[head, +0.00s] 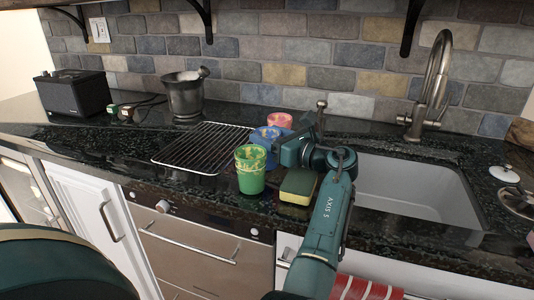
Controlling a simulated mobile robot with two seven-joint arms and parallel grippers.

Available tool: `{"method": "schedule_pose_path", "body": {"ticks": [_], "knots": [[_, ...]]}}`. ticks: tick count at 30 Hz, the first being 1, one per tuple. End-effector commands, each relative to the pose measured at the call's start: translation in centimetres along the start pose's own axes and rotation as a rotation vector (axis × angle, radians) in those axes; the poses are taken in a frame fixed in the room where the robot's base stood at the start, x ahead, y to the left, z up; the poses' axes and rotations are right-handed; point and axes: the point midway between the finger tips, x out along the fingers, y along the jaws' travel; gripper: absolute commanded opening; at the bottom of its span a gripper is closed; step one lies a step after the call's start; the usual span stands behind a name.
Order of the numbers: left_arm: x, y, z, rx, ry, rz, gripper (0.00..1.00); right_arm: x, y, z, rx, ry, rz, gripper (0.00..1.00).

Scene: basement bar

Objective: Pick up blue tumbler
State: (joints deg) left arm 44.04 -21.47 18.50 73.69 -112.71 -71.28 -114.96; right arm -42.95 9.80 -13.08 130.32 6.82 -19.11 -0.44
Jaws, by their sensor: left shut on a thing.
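The blue tumbler (264,137) stands on the dark counter, behind the green tumbler (250,172) and in front of the pink tumbler (280,119). My left gripper (278,151) comes in from the right side at the blue tumbler and is shut on it. The fingertips are small and partly hidden, and the green tumbler covers the blue tumbler's lower front. The blue tumbler looks upright; I cannot tell whether it is clear of the counter. My right gripper is not in view.
A yellow-and-green sponge (298,187) lies beside the green tumbler. A wire rack (203,150) is to the left, with a metal mortar (185,96) behind it. The sink (415,187) and tall faucet (432,85) are to the right. The left front counter is clear.

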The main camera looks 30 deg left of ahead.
Motion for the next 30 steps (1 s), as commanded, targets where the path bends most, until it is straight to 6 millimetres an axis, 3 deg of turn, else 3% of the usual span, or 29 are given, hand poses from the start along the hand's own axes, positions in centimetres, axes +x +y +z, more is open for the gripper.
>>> {"method": "schedule_pose_path", "body": {"ticks": [10,19,30], "knots": [[0.0,0.0,0.0,0.001,0.0,0.0,0.15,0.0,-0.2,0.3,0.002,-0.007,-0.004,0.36],[0.0,0.0,0.5,-0.001,-0.001,0.0,0.14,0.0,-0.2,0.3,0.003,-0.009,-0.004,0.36],[0.0,0.3,7.4,-0.006,-0.002,0.001,0.14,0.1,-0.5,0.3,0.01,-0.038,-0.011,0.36]]}}
